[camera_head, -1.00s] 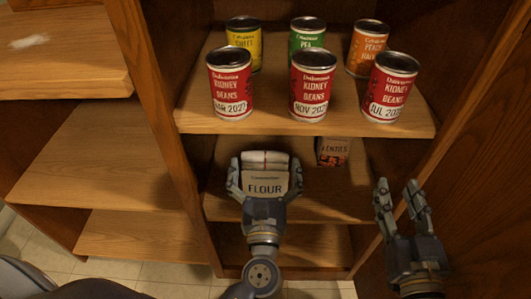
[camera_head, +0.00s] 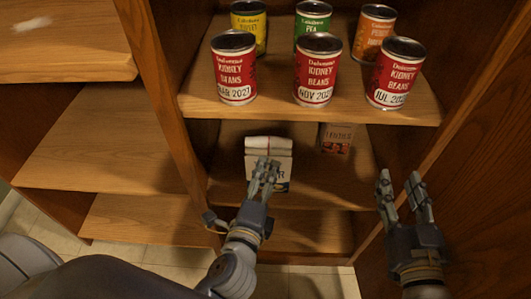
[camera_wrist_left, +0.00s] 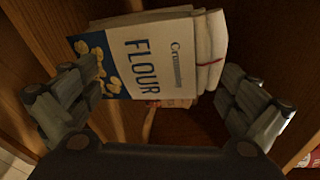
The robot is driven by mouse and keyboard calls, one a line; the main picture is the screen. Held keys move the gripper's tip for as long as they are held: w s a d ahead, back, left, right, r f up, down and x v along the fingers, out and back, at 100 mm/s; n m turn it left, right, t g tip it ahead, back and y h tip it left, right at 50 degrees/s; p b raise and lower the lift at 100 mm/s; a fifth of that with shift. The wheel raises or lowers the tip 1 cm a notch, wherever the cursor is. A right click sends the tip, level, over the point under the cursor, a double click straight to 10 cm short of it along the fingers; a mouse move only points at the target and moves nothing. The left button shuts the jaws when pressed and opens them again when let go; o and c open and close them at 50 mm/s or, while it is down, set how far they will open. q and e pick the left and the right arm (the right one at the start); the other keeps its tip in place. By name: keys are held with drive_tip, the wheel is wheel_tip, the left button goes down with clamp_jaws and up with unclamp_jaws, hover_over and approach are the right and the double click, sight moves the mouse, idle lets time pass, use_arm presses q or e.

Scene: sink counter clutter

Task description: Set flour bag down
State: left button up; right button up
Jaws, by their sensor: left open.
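The white flour bag (camera_head: 283,165) stands on the middle shelf (camera_head: 225,190) of the cabinet, below the cans. My left gripper (camera_head: 265,170) is in front of the bag and covers much of its front. In the left wrist view the bag (camera_wrist_left: 160,50) shows its FLOUR label and blue side, with the open fingers spread apart to either side and a gap visible on the right. My right gripper (camera_head: 399,178) is open and empty at the right, in front of the cabinet's side panel.
A lentils box (camera_head: 337,138) stands to the right of the bag on the same shelf. Several cans, such as the middle kidney beans can (camera_head: 318,72), fill the shelf above. A wooden upright (camera_head: 165,90) bounds the left.

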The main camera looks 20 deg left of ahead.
use_arm(q)
drive_tip(key=n, duration=0.1)
drive_tip(key=n+h, duration=0.1)
drive_tip(key=n, duration=0.1)
drive_tip(key=shift+w+r, duration=0.25)
drive_tip(key=shift+r, duration=0.15)
drive_tip(key=r+n+h, duration=0.1)
drive_tip(key=r+n, duration=0.2)
drive_tip(key=n, duration=0.1)
drive_tip(key=r+n+t+h, duration=0.1)
drive_tip(key=r+n+h, duration=0.1)
drive_tip(key=n, duration=0.3)
drive_tip(key=r+n+h, duration=0.2)
drive_tip(key=r+n, duration=0.1)
drive_tip(key=n, duration=0.1)
drive_tip(key=shift+w+d+r+n+t, duration=0.25)
drive_tip(key=shift+r+n+t, duration=0.05)
drive_tip(key=shift+r+t, duration=0.1)
drive_tip(key=shift+f, duration=0.1)
